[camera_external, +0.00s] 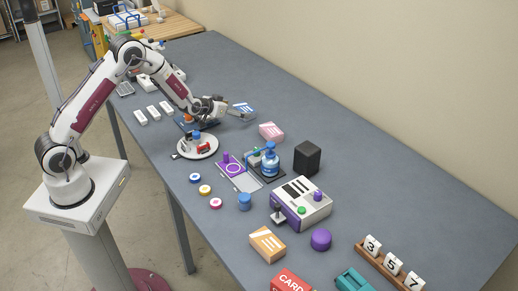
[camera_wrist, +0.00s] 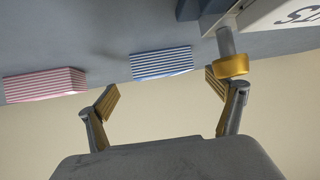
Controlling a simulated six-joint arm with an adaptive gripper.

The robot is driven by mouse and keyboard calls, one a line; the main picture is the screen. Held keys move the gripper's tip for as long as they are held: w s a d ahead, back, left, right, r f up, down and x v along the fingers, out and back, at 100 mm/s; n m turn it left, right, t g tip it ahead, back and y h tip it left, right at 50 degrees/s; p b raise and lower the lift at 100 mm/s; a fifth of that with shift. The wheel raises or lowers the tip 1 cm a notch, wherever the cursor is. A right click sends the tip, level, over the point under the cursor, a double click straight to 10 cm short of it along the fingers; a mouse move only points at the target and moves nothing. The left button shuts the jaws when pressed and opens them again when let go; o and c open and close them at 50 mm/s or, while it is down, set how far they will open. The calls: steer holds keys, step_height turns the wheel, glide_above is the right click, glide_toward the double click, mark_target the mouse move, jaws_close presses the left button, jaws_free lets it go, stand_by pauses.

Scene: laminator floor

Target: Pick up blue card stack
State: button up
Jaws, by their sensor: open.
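The blue card stack (camera_external: 243,109) lies on the grey table near its back edge by the wall, with a blue and white top. In the wrist view the blue card stack (camera_wrist: 161,62) shows as blue and white stripes, ahead of and between the two fingers. My gripper (camera_external: 238,114) is at the near side of the stack, low over the table. In the wrist view my gripper (camera_wrist: 160,92) is open, with its yellow ribbed pads wide apart and nothing between them. Whether a fingertip touches the stack cannot be told.
A pink card stack (camera_wrist: 45,84) lies left of the blue one in the wrist view; the external view shows the pink stack (camera_external: 271,131) too. A round white plate (camera_external: 194,146) with small items is close to my arm. A black box (camera_external: 307,158) stands further right.

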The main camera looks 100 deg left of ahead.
mark_target(247, 109)
steer(key=shift+a+f, duration=0.1)
steer(key=shift+x, duration=1.15)
steer(key=shift+w+a, duration=0.1)
steer(key=shift+w, duration=0.05)
steer(key=shift+x, duration=2.45)
steer(key=shift+a, duration=0.1)
steer(key=shift+r, duration=0.25)
steer(key=c, duration=1.4)
